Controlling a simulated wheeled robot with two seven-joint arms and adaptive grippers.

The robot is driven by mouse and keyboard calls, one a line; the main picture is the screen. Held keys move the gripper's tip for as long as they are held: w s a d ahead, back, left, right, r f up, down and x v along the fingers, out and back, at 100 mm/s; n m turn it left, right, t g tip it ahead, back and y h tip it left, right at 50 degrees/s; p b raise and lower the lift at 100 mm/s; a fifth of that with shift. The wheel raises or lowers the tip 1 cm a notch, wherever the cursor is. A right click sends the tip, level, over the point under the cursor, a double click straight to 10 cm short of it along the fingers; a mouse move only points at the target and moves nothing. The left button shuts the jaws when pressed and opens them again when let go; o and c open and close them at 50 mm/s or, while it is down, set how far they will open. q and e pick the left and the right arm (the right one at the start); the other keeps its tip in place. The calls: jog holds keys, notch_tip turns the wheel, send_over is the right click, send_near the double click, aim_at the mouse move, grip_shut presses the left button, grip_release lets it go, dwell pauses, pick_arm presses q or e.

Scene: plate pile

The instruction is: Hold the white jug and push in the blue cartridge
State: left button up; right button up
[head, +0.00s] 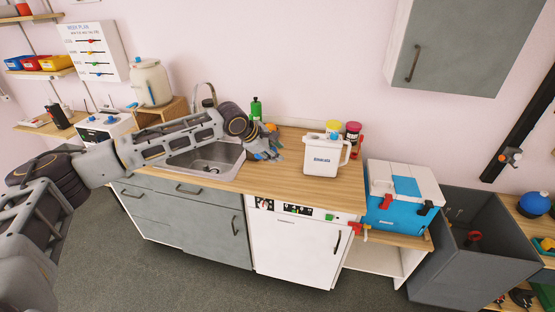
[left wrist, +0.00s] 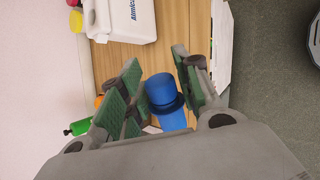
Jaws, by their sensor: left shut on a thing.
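The white jug (head: 322,158) stands upright on the wooden counter, with dark lettering on its front and its handle on the right. Its lower part also shows at the top of the left wrist view (left wrist: 128,12). My left gripper (head: 272,148) is over the counter to the left of the jug, apart from it. In the left wrist view its green-padded fingers are closed around the blue cartridge (left wrist: 162,92), a round blue piece with a wider rim. In the head view the fingers largely hide the cartridge. My right gripper is not in view.
A sink (head: 205,158) lies left of the jug under my left arm. A green bottle (head: 256,109) stands behind my gripper. Yellow (head: 333,128) and red-lidded (head: 352,132) jars stand behind the jug. A blue-and-white cooler (head: 400,200) is at the right. The counter before the jug is clear.

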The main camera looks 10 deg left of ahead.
pick_arm(q)
jog(key=a+r+n+y, duration=0.2)
jog(key=a+r+y, duration=0.1)
jog(key=a+r, duration=0.6)
jog(key=a+r+n+y, duration=0.25)
jog(key=a+r, duration=0.35)
jog(key=r, duration=0.5)
jog(key=s+d+f+m, duration=0.1)
jog(key=d+m, duration=0.5)
jog(key=d, duration=2.1)
jog(key=shift+s+d+f+h, duration=0.2)
jog(key=shift+s+h, duration=0.15)
jog(key=shift+s, duration=0.25)
